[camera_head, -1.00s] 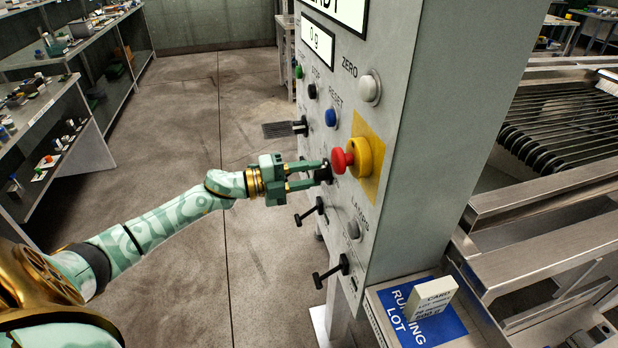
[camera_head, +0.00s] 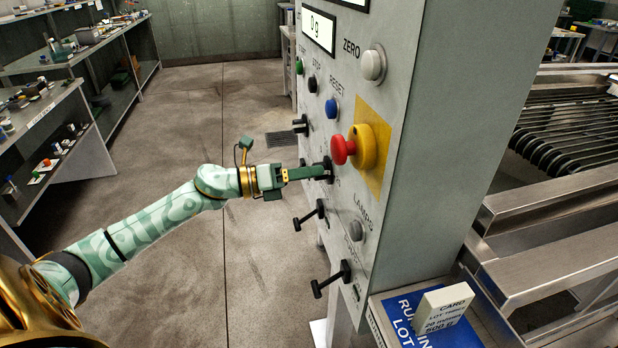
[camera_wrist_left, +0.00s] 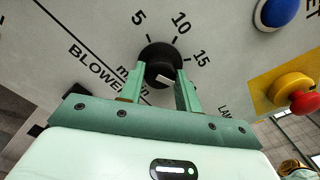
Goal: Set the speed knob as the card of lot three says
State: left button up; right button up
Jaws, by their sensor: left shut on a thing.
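The black speed knob (camera_head: 328,168) is on the grey panel, left of the red stop button. My left gripper (camera_head: 322,172) is shut on it. In the left wrist view the knob (camera_wrist_left: 158,52) sits between the two fingers (camera_wrist_left: 161,74). My right gripper is not in view.
The red stop button (camera_head: 343,150) on its yellow base sticks out close to the right of my fingers. Blue (camera_head: 332,108) and white (camera_head: 373,66) buttons are above. Black levers (camera_head: 310,214) stick out below. Open floor lies left of the panel.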

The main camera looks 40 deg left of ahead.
pick_arm(q)
jog(key=shift+f+m+b, duration=0.2)
jog(key=shift+m+b, duration=0.35)
jog(key=shift+m, duration=0.45)
jog(key=o, duration=1)
jog(key=shift+r, duration=0.1)
jog(key=shift+c, duration=0.2)
jog(key=shift+s, duration=0.1)
jog(key=p+v, duration=0.2)
jog(key=v, duration=1.4)
jog(key=shift+a, duration=0.2)
